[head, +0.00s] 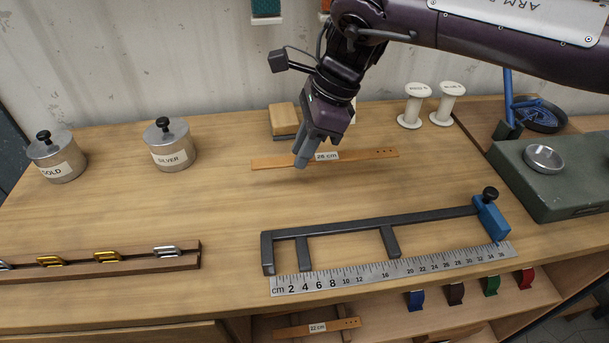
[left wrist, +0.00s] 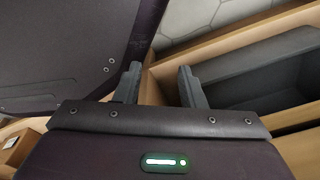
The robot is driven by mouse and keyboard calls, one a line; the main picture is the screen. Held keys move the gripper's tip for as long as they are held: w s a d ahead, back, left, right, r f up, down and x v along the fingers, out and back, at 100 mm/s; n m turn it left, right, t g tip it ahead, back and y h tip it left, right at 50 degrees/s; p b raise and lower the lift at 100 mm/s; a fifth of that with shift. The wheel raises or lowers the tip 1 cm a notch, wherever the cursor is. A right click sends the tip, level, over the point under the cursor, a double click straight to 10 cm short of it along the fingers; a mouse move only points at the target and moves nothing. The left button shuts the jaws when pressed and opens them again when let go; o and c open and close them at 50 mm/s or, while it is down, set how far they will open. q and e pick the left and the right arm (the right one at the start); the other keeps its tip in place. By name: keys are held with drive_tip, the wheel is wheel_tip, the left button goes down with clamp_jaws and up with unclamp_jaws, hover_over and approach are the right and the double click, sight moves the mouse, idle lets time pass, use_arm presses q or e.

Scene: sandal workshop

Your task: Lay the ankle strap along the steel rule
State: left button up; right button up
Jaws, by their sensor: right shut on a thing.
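The tan ankle strap (head: 365,155) with a "28 cm" tag runs left to right at the back of the bench, holes at its right end. My right gripper (head: 302,156) is shut on it left of the tag; the strap looks slightly above the wood, but the height is hard to tell. The steel rule (head: 390,272) lies near the front edge, its centimetre scale facing up. A dark bar frame (head: 350,231) with a blue end block (head: 490,217) and black knob stands along its far side. My left gripper (left wrist: 160,86) is open and empty in the left wrist view.
Gold (head: 57,158) and silver (head: 170,145) lidded tins stand back left. A wooden rail (head: 110,267) with several buckles lies front left. White spools (head: 411,105) and a green slab (head: 560,175) are at the right. Bench wood between strap and frame is clear.

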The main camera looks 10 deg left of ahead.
sight(296, 188)
drive_tip(key=shift+s+f, duration=0.1)
drive_tip(key=shift+f, duration=3.05)
drive_tip(key=shift+f, duration=0.15)
drive_tip(key=o, duration=0.9)
drive_tip(key=shift+o, duration=0.2)
